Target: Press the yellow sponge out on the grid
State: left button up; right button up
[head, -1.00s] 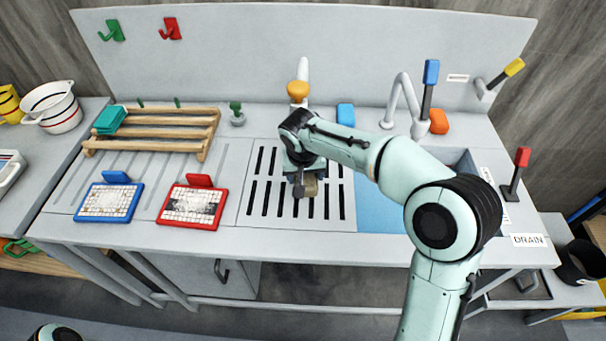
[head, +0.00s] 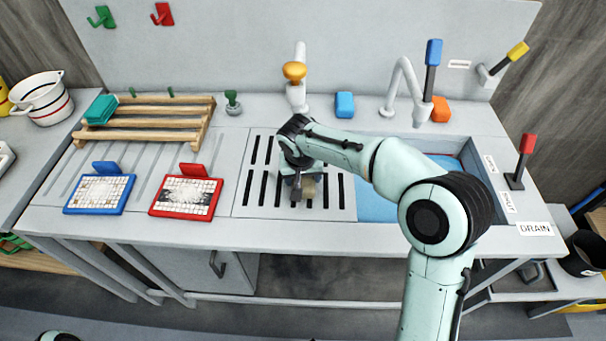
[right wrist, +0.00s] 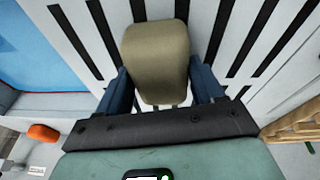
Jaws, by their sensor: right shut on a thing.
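The yellow sponge, a dull tan-yellow block (head: 309,188), is between the fingers of my right gripper (head: 302,186). In the right wrist view the sponge (right wrist: 157,52) fills the space between the two dark blue fingers, which are shut on it. It is over the slotted grid (head: 347,211), near the middle. I cannot tell whether the sponge touches the slats. The gripper points down and partly hides the sponge in the head view. My left gripper is not in view.
A blue sponge (head: 344,105) and an orange sponge (head: 440,110) lie at the back. The basin (head: 377,208) is right of the grid. A red-framed mosaic panel (head: 186,214) and a blue-framed one (head: 97,211) lie left. A wooden rack (head: 150,136) stands behind them.

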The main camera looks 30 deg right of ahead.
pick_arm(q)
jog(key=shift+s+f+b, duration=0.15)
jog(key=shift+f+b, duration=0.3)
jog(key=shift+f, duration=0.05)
pick_arm(e)
jog(key=shift+f, duration=0.6)
dwell(0.5)
jog(key=shift+s+f, duration=0.1)
jog(key=shift+f, duration=0.1)
dwell(1.2)
jog(key=shift+r+p, duration=2.2)
jog(key=shift+r, duration=1.55)
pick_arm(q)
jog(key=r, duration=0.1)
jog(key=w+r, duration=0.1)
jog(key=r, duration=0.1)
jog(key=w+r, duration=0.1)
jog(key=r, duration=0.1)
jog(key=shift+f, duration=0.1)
